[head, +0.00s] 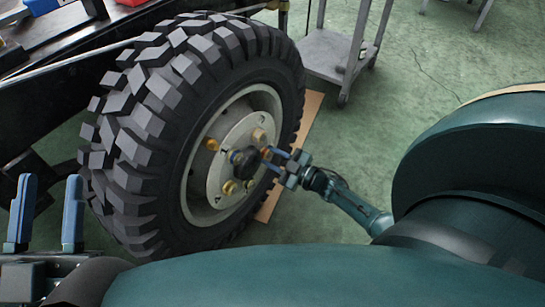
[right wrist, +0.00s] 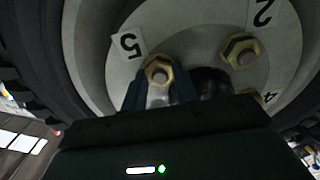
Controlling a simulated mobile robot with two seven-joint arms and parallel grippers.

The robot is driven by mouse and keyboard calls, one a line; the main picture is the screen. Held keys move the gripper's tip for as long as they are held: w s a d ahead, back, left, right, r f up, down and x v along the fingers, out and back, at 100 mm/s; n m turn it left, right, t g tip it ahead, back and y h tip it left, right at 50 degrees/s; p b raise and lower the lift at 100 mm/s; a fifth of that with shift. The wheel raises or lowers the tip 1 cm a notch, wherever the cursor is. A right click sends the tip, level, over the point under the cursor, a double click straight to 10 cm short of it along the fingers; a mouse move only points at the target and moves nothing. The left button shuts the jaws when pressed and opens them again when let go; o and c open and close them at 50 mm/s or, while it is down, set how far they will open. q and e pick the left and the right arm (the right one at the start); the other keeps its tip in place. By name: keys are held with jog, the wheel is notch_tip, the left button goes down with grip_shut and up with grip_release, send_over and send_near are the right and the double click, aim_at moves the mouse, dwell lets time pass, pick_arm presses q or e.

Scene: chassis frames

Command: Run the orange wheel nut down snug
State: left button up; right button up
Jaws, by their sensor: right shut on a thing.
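The big black-treaded wheel (head: 150,120) has a pale hub (head: 228,150) with several yellow, orange and tan nuts. My right gripper (head: 268,158) reaches the hub from the right, its blue fingers shut on the orange wheel nut (head: 265,151). In the right wrist view, this nut (right wrist: 158,72) sits on its stud by the label 5, between the fingertips; the fingers partly hide it. Whether it touches the hub face cannot be told. My left gripper (head: 47,182) is open and empty at the lower left, its fingers pointing up, away from the hub.
Other nuts sit by label 2 (right wrist: 242,51) and, partly hidden, by label 4 (right wrist: 258,97). A dark centre cap (head: 243,161) projects beside the held nut. A grey cart (head: 325,52) stands behind the wheel.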

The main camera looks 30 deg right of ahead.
jog(key=shift+r+m+p, duration=0.1)
jog(key=shift+m+p, duration=0.3)
jog(key=shift+m, duration=2.5)
pick_arm(q)
jog(key=shift+s+d+f+n+g+y, duration=0.15)
jog(key=shift+f+n+g+y, duration=0.25)
jog(key=shift+f+n+y, duration=0.45)
jog(key=shift+f, duration=0.1)
pick_arm(e)
jog(key=o, duration=1)
jog(key=shift+a+n, duration=0.1)
jog(key=shift+n, duration=0.2)
